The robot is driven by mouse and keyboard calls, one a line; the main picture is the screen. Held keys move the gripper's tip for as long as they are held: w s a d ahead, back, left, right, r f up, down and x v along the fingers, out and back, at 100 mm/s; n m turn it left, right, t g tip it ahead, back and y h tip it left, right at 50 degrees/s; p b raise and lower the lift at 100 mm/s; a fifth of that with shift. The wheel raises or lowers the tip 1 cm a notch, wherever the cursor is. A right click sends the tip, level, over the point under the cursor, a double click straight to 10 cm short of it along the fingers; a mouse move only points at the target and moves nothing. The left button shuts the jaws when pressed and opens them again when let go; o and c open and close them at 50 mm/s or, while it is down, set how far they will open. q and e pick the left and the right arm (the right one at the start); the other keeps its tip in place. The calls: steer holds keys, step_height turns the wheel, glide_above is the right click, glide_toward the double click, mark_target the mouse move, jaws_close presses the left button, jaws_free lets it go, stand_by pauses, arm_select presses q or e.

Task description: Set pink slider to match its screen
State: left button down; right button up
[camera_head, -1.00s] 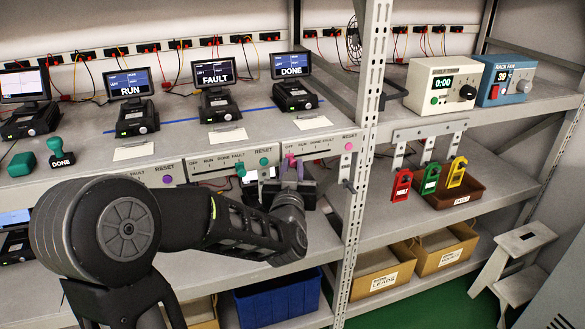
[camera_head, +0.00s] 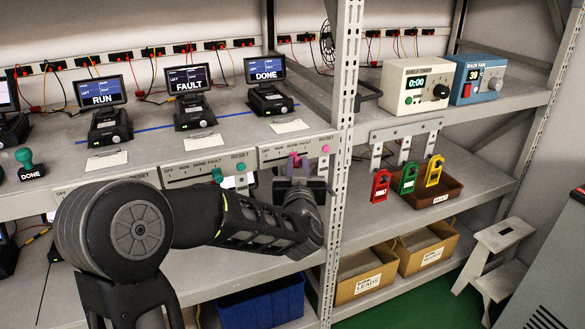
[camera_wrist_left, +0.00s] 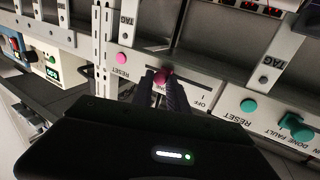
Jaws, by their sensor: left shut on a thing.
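The pink slider (camera_head: 295,158) is on the right-hand slider panel at the shelf's front edge. My left gripper (camera_head: 299,165) is shut on its knob; the knob also shows between the fingertips in the left wrist view (camera_wrist_left: 163,76). The knob stands near the middle of its slot, away from the OFF end. The screen (camera_head: 265,68) above this panel reads DONE. My right gripper is not in view.
A pink reset button (camera_head: 325,148) sits right of the slot, close to a perforated rack post (camera_head: 341,170). A teal slider (camera_head: 217,174) is on the panel to the left. Coloured tags (camera_head: 407,178) hang further right.

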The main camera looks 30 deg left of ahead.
arm_select(q)
steer(key=c, duration=1.3)
jaws_free()
steer(key=shift+c, duration=0.2)
steer(key=shift+s, duration=0.1)
steer(key=b+v, duration=0.1)
steer(key=v, duration=0.6)
steer(key=shift+s, duration=0.2)
steer(key=shift+d, duration=0.15)
